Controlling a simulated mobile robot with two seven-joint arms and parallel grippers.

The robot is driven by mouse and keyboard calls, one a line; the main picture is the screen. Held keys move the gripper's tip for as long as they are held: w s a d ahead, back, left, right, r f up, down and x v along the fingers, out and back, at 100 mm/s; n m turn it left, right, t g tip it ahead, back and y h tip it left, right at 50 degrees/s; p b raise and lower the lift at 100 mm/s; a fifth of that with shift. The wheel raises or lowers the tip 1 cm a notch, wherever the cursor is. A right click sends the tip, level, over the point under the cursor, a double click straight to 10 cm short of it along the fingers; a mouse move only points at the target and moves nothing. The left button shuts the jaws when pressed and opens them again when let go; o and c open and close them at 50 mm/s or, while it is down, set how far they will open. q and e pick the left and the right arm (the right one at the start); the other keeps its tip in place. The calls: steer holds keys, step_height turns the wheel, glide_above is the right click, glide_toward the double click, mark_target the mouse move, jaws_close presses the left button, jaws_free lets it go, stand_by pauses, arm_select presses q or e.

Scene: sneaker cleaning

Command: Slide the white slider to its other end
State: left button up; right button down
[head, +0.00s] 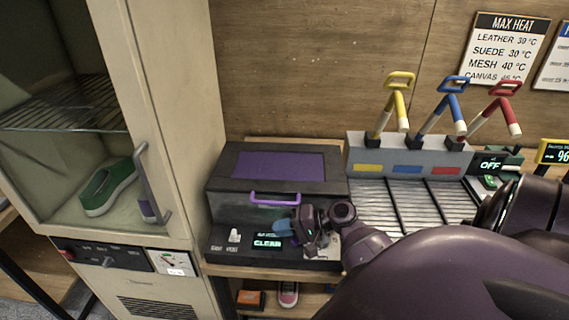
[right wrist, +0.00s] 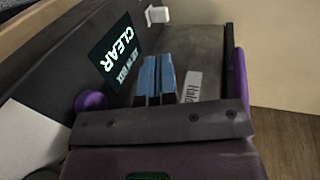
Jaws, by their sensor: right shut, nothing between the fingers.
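The white slider (head: 234,236) sits at the left of the sloped front panel of a dark box with a purple lid window. Small labels, too small to read, lie below it. It also shows at the top of the right wrist view as a small white block (right wrist: 157,14). My right gripper (head: 283,229) is in front of the box, right of the slider and apart from it. Its blue fingers (right wrist: 157,78) are shut with nothing between them. My left gripper is not in view.
A lit "CLEAR" display (head: 267,243) lies between slider and gripper. A purple handle (head: 275,199) crosses the box front above. A purple knob (right wrist: 90,101) is near the fingers. A cream cabinet (head: 175,130) with a green shoe (head: 108,186) stands left.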

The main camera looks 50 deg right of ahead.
mark_target(236, 233)
steer(key=p+x, duration=0.1)
steer(key=x, duration=0.7)
steer(key=shift+w+a+f, duration=0.1)
steer(key=shift+w+a, duration=0.05)
steer(key=shift+a, duration=0.1)
steer(key=shift+w+a+p, duration=0.35)
steer(key=shift+w+a, duration=0.2)
steer(key=shift+w, duration=0.1)
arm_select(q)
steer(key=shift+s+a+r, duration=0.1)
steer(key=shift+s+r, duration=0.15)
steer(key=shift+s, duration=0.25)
